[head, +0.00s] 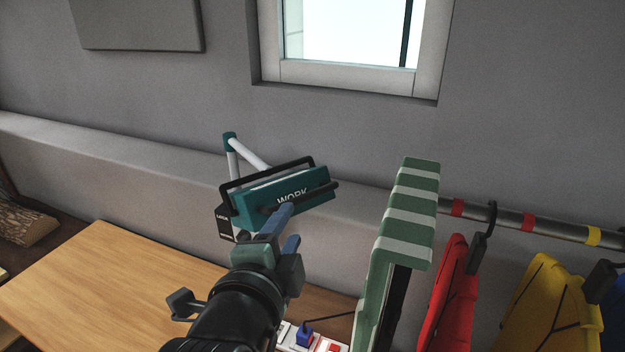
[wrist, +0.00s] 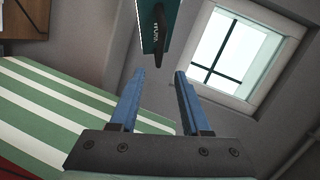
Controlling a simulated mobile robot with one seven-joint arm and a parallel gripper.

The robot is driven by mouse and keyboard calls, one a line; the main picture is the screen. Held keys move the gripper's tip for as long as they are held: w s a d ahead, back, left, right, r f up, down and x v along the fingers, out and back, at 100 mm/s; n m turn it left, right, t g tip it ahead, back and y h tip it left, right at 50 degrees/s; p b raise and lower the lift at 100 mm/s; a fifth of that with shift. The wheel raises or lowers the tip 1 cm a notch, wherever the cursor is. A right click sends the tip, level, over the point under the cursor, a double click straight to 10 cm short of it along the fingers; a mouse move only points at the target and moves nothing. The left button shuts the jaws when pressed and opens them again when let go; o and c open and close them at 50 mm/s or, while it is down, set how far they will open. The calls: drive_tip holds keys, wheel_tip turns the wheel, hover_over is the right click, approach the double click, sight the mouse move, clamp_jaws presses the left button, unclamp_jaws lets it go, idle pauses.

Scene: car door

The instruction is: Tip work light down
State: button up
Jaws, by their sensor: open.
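The work light (head: 312,204) has a teal head marked WORK, with a black frame and a dark bar along its front. It hangs on a white jointed arm (head: 248,152) with a teal elbow, above the wooden table. My gripper (head: 289,224) is open, its blue fingers just in front of and below the head, close to the bar. In the wrist view, the teal head (wrist: 149,22) and its dark handle (wrist: 159,42) show ahead of the open fingers (wrist: 157,88), with the handle between their lines. Nothing shows between the fingers. I cannot tell whether a finger touches the handle.
A green-and-white striped panel (head: 407,215) stands close to the right of my gripper. Red (head: 455,300) and yellow (head: 550,310) items hang from a rail further right. The wooden table (head: 110,280) at left is largely clear. A window (head: 350,35) is behind.

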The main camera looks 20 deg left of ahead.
sight(305, 199)
drive_tip(key=p+x, duration=0.4)
drive_tip(key=x, duration=0.8)
drive_tip(key=shift+w+a, duration=0.1)
drive_tip(key=shift+w, duration=0.15)
clamp_jaws()
idle(1.1)
